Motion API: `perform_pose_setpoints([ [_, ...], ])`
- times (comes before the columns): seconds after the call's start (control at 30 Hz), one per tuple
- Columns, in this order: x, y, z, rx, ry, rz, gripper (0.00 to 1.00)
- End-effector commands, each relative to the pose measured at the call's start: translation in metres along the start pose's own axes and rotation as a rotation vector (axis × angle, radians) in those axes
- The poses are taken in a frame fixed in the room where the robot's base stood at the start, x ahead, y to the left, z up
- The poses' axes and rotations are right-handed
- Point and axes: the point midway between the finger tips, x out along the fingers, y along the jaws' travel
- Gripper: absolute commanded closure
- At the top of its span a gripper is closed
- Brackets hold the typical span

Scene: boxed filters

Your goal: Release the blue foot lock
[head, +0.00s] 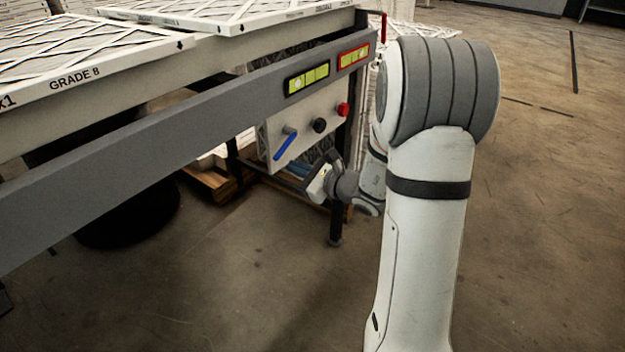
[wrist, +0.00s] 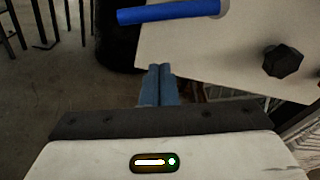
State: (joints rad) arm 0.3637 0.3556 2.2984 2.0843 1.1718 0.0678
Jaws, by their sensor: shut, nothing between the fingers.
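The blue lever (head: 286,147) sits on a white panel (head: 300,125) under the table's grey rail, slanting down to the left from its pivot. In the wrist view the blue lever (wrist: 168,12) crosses the top of the picture, with its round grey pivot at the right end. My gripper (head: 297,168) is just below the lever in the head view. In the wrist view my gripper's blue fingers (wrist: 159,72) are together, empty, and appear apart from the lever. Whether this lever is the foot lock, I cannot tell from any label.
A black knob (head: 320,125) and a red knob (head: 343,109) sit right of the lever. The black knob (wrist: 284,61) also shows in the wrist view. Two level vials (head: 307,79) are on the grey rail (head: 150,142). Boxed filters (head: 75,60) lie above. Floor is open at right.

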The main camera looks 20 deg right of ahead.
Motion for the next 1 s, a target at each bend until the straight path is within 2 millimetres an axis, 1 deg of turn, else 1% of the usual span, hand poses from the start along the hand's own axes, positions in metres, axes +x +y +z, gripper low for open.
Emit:
perform_pose_setpoints([
  [0.03,0.013,0.002,-0.003,-0.002,-0.002,0.003,1.0],
  [0.07,0.019,0.003,-0.002,-0.002,-0.002,0.004,1.0],
  [0.1,0.012,0.0,0.009,-0.006,-0.003,-0.001,1.0],
  [0.2,0.006,0.0,0.02,-0.004,-0.001,-0.002,1.0],
  [0.4,0.001,0.0,0.035,-0.002,-0.001,0.0,1.0],
  [0.57,0.0,0.0,0.038,-0.001,0.001,-0.001,1.0],
  [0.83,-0.001,-0.001,0.038,0.0,0.001,-0.001,1.0],
  [1.0,-0.009,-0.011,0.04,0.036,0.008,-0.017,1.0],
])
